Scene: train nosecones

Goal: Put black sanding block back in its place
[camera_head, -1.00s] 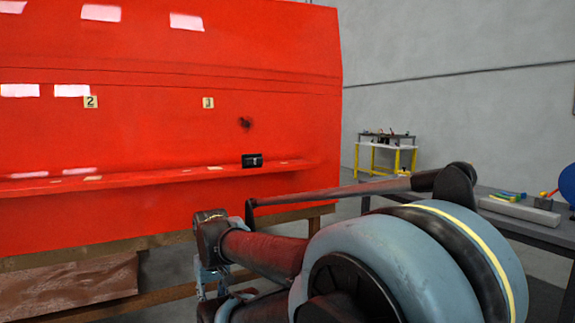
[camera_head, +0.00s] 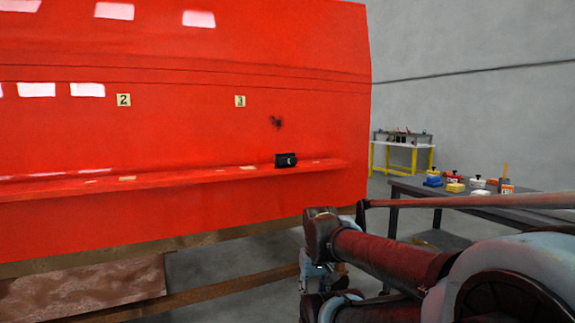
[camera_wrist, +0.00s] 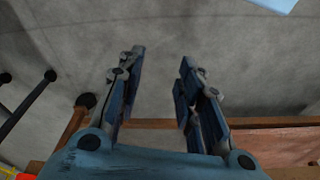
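The black sanding block (camera_head: 285,160) rests on the narrow ledge of the large red panel (camera_head: 200,125), near the ledge's right end. My gripper (camera_wrist: 157,75) is open and empty in the wrist view, with bare grey floor between and beyond its fingers. In the head view the arm is at the lower right, in front of and below the ledge, apart from the block. The gripper's fingers are not clear in the head view. The block is not in the wrist view.
A grey table (camera_head: 470,196) at the right holds several small coloured items, including a yellow one (camera_head: 455,186). A yellow-legged table (camera_head: 402,155) stands farther back. Wooden beams (camera_head: 240,300) run below the panel. Small number tags (camera_head: 123,100) mark the panel.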

